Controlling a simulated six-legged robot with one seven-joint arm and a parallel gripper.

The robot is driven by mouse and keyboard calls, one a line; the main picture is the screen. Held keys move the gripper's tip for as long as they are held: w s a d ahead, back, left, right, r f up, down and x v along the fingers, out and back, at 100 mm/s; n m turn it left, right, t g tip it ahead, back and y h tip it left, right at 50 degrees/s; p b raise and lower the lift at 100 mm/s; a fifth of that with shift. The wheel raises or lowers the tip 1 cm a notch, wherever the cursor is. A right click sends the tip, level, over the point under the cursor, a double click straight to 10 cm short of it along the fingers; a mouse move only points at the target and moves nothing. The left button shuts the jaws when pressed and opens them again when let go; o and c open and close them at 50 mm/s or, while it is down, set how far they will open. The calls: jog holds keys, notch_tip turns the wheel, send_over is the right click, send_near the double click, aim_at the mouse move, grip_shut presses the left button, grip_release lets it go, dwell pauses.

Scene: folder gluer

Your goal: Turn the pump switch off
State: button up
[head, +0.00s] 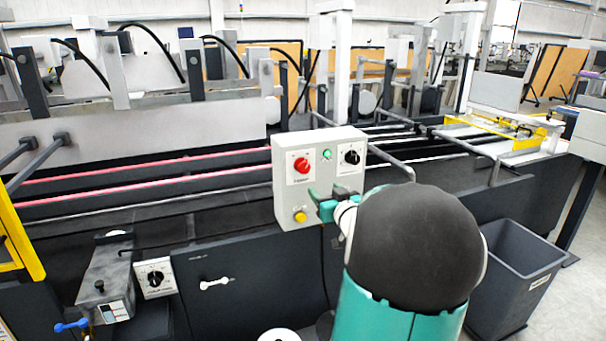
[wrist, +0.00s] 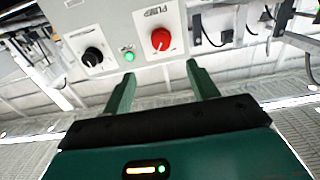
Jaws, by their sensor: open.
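A pale grey control box (head: 318,215) stands in front of the machine. It carries a red rotary knob (head: 301,165) on a white label plate, a lit green lamp (head: 327,154), a black rotary knob (head: 351,157) and a yellow button (head: 300,216). My gripper (head: 325,193) is open and empty before the lower part of the box. In the wrist view the box is upside down; the red knob (wrist: 161,39) lies just beyond and between my fingertips (wrist: 161,72), with the black knob (wrist: 93,56) to the left.
Another black knob on a white plate (head: 155,278) is at lower left, beside a grey tank (head: 106,276) with a blue valve handle (head: 71,325). A white lever (head: 214,283) is on the dark panel. A grey bin (head: 515,275) stands at right. Metal bars (head: 392,160) run behind the box.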

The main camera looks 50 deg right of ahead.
aim_at(306, 169)
jog(key=x, duration=1.4)
jog(key=shift+a+r, duration=0.1)
jog(key=c, duration=1)
jog(key=shift+n, duration=0.4)
jog(key=n, duration=0.9)
jog(key=shift+n, duration=0.3)
jog(key=shift+s+n, duration=0.1)
jog(key=shift+n, duration=1.7)
